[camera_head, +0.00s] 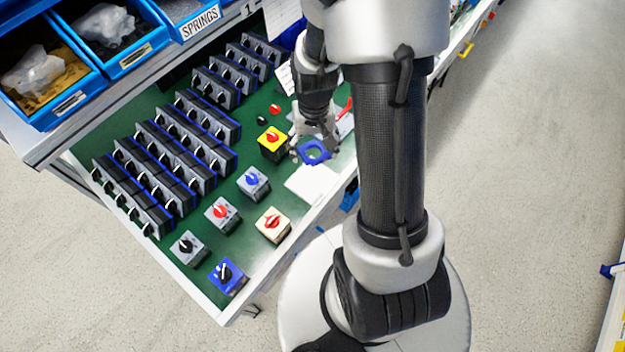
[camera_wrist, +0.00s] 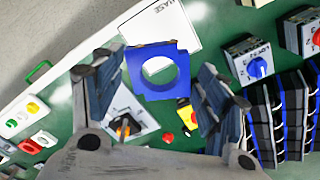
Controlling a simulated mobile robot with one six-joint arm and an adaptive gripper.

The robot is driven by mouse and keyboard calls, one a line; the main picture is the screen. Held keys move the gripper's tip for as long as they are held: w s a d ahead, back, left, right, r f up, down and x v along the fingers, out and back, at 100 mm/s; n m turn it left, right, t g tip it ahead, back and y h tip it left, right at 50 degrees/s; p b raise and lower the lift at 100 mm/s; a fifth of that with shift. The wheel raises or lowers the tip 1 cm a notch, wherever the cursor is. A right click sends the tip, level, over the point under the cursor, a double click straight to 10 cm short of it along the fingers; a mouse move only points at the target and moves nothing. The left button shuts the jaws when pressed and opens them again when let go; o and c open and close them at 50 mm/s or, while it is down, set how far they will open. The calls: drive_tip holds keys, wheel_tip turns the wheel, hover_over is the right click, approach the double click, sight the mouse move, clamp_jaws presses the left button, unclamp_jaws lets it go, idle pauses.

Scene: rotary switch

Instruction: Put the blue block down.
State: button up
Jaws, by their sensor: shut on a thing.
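The blue block (camera_wrist: 135,76) is a square piece with a large round hole. In the wrist view it sits between the two fingers of my gripper (camera_wrist: 160,78), which is shut on it. In the head view the blue block (camera_head: 315,158) shows below my gripper (camera_head: 312,146), over the green table top (camera_head: 237,163) near its right side. The fingers hide part of its edges. I cannot tell how far it is above the surface.
A yellow switch with a red knob (camera_head: 272,145) stands close left of my gripper. A grey switch with a blue knob (camera_head: 253,184) and several others stand nearer the front. Rows of dark switch modules (camera_head: 165,160) fill the left. Blue bins (camera_head: 50,85) stand above the table.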

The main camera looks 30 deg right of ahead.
sight(313, 181)
wheel_tip(313, 181, down, 14)
drive_tip(key=b, duration=0.4)
drive_tip(key=shift+f, duration=0.2)
drive_tip(key=shift+r, duration=0.15)
drive_tip(key=o, duration=0.5)
drive_tip(key=shift+f+b, duration=0.25)
drive_tip(key=shift+b, duration=0.05)
drive_tip(key=o, duration=0.5)
drive_tip(key=shift+r, duration=0.15)
